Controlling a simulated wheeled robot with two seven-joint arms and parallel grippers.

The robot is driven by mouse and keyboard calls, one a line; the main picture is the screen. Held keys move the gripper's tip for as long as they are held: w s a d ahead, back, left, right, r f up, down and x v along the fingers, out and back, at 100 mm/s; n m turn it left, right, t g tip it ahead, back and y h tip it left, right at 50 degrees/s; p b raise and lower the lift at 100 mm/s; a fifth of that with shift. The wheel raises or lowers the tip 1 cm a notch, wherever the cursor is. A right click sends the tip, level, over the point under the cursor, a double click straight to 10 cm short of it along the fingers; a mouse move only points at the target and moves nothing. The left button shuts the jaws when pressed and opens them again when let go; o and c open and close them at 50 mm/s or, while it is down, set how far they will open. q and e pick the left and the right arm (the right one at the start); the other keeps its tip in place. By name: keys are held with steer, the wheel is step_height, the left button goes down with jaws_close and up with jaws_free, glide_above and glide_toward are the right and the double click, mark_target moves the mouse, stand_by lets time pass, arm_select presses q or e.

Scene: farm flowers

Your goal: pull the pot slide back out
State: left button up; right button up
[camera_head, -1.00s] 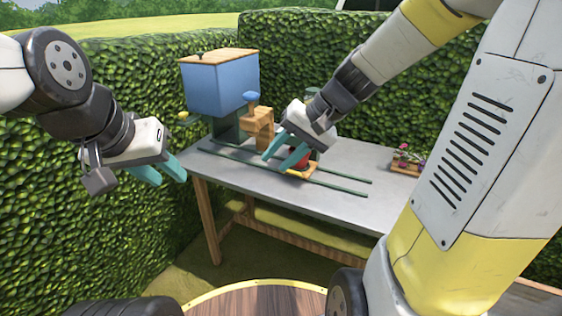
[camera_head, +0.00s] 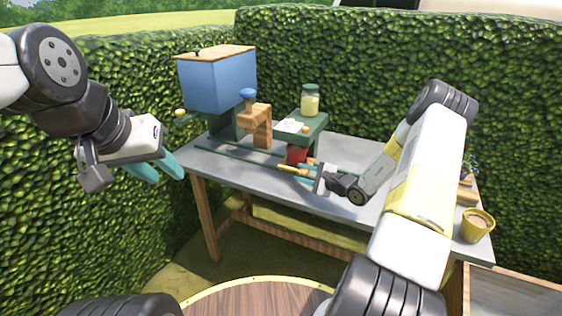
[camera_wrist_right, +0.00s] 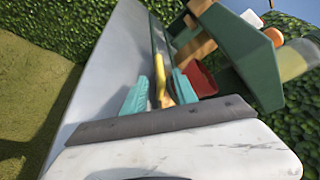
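The pot slide's yellow handle (camera_head: 290,169) points out over the front of the table, and it also shows in the right wrist view (camera_wrist_right: 161,82). The red pot (camera_head: 296,155) sits behind the handle, under a green stand (camera_head: 312,124); part of the slide's board is hidden there. My right gripper (camera_head: 306,171) is low over the table at the handle. In the right wrist view its teal fingers lie on either side of the handle, with a gap on the left side, so it looks open. My left gripper (camera_head: 160,168) is open and empty, left of the table.
A blue hopper (camera_head: 217,80) and a wooden press with a blue knob (camera_head: 254,120) stand left of the pot. A glass jar (camera_head: 310,101) stands on the green stand. Green rails (camera_head: 235,158) run along the grey table (camera_head: 215,166). A yellow pot (camera_head: 476,226) stands at the right end.

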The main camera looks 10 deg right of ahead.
mark_target(291, 169)
steer(key=x, duration=0.7)
steer(key=shift+w+a, duration=0.2)
steer(key=shift+w, duration=0.05)
jaws_close()
stand_by(1.1)
